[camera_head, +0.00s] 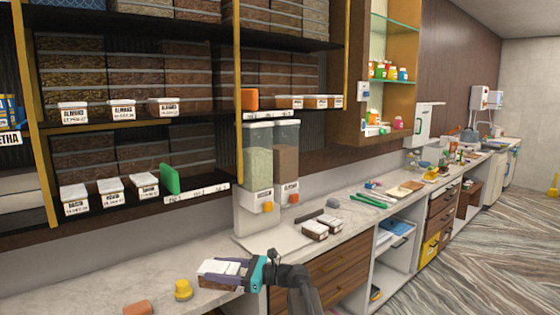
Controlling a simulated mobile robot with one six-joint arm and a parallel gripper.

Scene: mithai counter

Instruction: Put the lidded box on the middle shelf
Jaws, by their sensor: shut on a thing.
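Clear shelf edge shows between the left row and the orange block.
A lower shelf (118,205) holds similar boxes and a green block (169,180). A yellow item (183,290) and an orange piece (138,308) are near my gripper.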

